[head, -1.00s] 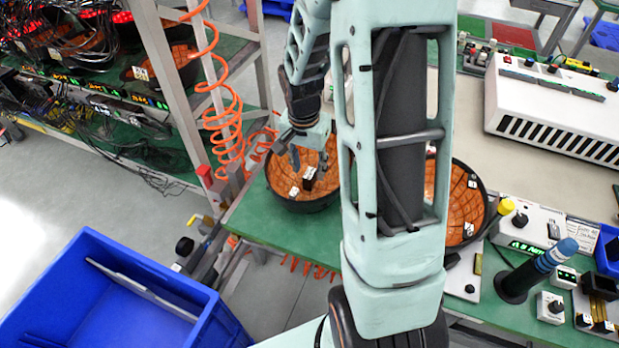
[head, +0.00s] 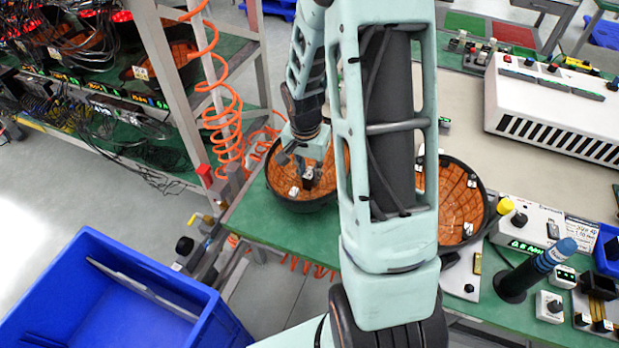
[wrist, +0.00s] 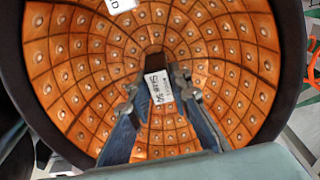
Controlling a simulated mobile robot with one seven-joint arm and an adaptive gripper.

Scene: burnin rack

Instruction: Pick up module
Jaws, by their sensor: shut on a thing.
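The module (wrist: 158,86), a small dark block with a white printed label, is between the two fingers of my gripper (wrist: 157,90) in the wrist view. My gripper is shut on it. In the head view my gripper (head: 305,167) points down into the left round black bowl (head: 290,203), which has an orange tiled inside. The module shows there as a small dark block (head: 308,182) at the fingertips. Whether it still touches the bowl's inside I cannot tell.
A white tag (head: 294,191) lies in the same bowl, left of the module. A second orange-lined bowl (head: 487,212) stands to the right, partly behind my arm. A blue bin (head: 150,262) is at lower left. A rack with cables (head: 165,100) stands at upper left.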

